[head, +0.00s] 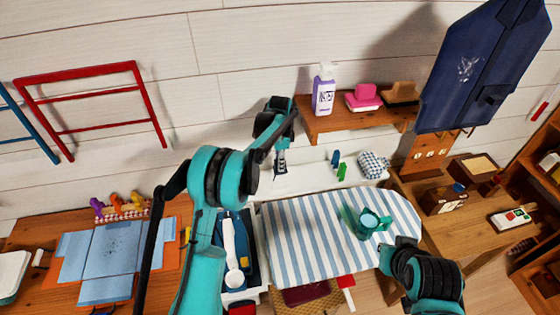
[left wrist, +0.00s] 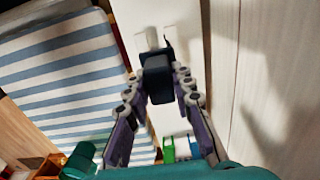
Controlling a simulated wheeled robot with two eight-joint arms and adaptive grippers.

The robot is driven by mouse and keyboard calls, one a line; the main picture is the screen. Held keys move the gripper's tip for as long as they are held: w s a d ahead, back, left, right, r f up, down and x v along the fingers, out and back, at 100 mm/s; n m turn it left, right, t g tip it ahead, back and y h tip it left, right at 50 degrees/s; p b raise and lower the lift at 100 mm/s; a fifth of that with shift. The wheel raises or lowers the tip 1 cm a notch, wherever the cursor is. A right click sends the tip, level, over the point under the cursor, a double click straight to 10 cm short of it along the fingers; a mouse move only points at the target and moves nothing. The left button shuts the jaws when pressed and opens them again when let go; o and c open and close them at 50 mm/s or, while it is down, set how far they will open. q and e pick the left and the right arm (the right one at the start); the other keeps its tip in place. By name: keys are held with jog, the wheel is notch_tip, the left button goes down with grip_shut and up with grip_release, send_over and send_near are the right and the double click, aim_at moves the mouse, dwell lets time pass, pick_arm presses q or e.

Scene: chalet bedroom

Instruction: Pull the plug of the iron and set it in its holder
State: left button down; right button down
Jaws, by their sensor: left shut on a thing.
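A teal iron-like object (head: 366,222) lies on the striped ironing board (head: 300,225), towards its right end. My left gripper (head: 281,165) is by the white ledge along the wall, left of the board's far edge. In the left wrist view it is shut on a dark block (left wrist: 157,78), which looks like the plug. I cannot tell whether the block is seated in a socket. My right arm comes in at lower right, and a dark part of it is close to the iron; its fingertips cannot be made out. I cannot tell which thing is the holder.
Small blue and green pieces (head: 342,171) and a checked bundle (head: 373,165) are near the white ledge. A wooden shelf (head: 345,122) above carries a bottle (head: 323,95) and brushes. Desks stand at left (head: 185,225) and right (head: 450,240).

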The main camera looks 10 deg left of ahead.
pick_arm(q)
jog(key=shift+f+b, duration=1.5)
jog(key=shift+f, duration=1.2)
jog(key=shift+f, duration=0.15)
jog(key=c, duration=1.2)
grip_release()
